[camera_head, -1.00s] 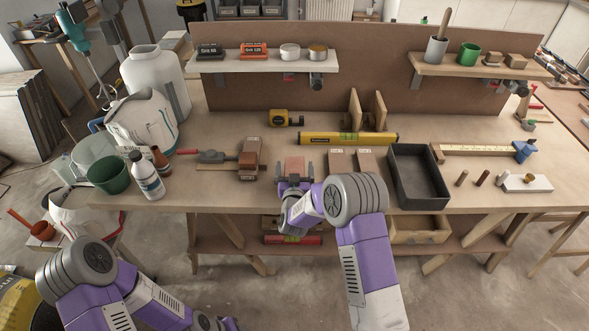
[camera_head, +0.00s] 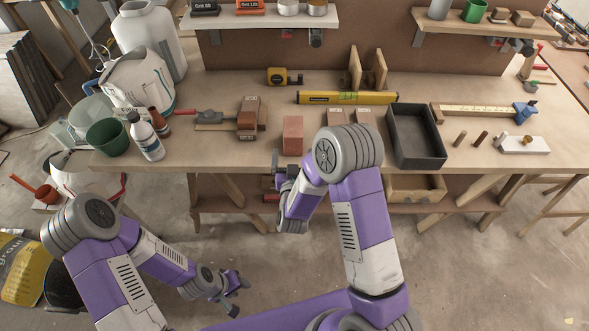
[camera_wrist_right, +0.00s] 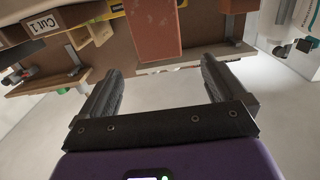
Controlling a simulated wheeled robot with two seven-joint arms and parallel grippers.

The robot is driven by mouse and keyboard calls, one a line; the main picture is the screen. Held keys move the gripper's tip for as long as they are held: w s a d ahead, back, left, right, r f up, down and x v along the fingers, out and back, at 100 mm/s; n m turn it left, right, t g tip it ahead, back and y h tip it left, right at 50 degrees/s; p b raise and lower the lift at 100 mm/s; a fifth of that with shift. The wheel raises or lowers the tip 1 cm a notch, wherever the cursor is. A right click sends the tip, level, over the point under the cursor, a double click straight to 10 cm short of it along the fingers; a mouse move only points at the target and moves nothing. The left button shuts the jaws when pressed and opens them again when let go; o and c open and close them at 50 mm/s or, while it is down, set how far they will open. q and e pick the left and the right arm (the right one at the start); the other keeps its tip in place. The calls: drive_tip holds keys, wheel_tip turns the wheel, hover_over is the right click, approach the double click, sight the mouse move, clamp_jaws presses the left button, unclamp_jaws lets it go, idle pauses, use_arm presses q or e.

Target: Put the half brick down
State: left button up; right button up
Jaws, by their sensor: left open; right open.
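The half brick (camera_head: 293,135) is a reddish block lying on the workbench near its front edge. In the right wrist view the red brick (camera_wrist_right: 153,28) shows at the top, beyond the fingertips and apart from them. My right gripper (camera_head: 284,170) is open and empty, just off the bench's front edge below the brick. Its two spread fingers (camera_wrist_right: 158,85) show in the right wrist view with nothing between them. My left gripper (camera_head: 238,282) is open and empty, low over the floor in front of the bench.
Labelled brick pieces (camera_head: 350,117) lie right of the half brick, partly behind my right arm. A dark tray (camera_head: 443,150) stands farther right. A trowel (camera_head: 212,118) and stacked bricks (camera_head: 249,117) lie left. A yellow level (camera_head: 347,98) lies behind.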

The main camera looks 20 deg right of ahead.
drive_tip(key=s+f+g+y, duration=0.3)
drive_tip(key=s+f+g, duration=0.15)
drive_tip(key=f, duration=0.65)
drive_tip(key=s+a+f+g+y, duration=0.2)
drive_tip(key=s+f+g, duration=0.3)
drive_tip(key=s, duration=0.6)
drive_tip(key=s+a+f+g+y, duration=0.3)
drive_tip(key=s+f+g, duration=0.3)
drive_tip(key=s, duration=0.5)
drive_tip(key=shift+s+a+f+n+g+y, duration=0.2)
drive_tip(key=shift+a+f+n+g+y, duration=0.1)
drive_tip(key=shift+g+y, duration=0.25)
